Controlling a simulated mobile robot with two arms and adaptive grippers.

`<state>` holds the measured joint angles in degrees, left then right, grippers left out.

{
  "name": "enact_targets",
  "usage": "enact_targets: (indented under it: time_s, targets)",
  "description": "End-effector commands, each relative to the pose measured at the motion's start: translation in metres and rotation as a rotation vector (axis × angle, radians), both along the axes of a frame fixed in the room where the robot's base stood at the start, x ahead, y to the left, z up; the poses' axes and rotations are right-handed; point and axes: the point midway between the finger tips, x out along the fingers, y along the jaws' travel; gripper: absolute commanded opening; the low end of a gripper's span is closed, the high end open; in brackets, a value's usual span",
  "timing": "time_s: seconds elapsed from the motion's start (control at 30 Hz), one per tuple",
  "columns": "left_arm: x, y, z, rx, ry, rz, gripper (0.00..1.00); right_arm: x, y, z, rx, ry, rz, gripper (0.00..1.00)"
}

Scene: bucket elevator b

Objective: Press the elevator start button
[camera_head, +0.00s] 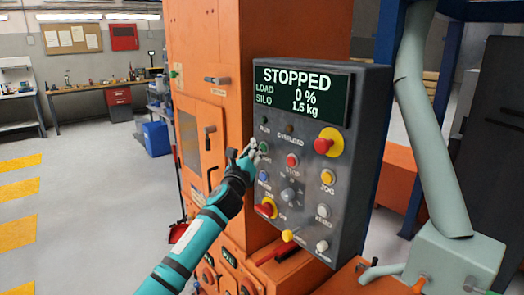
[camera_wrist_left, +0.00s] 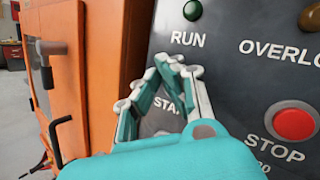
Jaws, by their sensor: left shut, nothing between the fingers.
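The grey control panel (camera_head: 308,160) is fixed to the orange machine, and its screen (camera_head: 304,93) reads STOPPED, load 0 %, silo 1.5 kg. The green start button (camera_head: 264,147) sits at the panel's left side, left of the red stop button (camera_head: 292,160). My left gripper (camera_head: 252,149) is shut and empty, with its tips right at the start button. In the left wrist view the gripper tips (camera_wrist_left: 180,68) cover the button and part of its START label (camera_wrist_left: 164,103). I cannot tell whether the tips touch the button. My right gripper is not in view.
The run lamp (camera_wrist_left: 193,10) is above the tips and looks dark green. A yellow-and-red emergency knob (camera_head: 328,142) and several other knobs share the panel. A handled orange door (camera_head: 203,140) is to the left. Open floor lies farther left.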

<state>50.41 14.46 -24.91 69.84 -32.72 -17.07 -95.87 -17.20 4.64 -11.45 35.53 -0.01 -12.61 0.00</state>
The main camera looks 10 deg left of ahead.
Motion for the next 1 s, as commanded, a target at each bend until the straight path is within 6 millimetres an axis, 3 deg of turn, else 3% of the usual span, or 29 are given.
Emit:
enact_targets:
  time_s: [1.0]
  targets:
    - [0.0063,-0.0056,0.0000,-0.001,0.000,-0.001,0.00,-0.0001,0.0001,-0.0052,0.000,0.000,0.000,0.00]
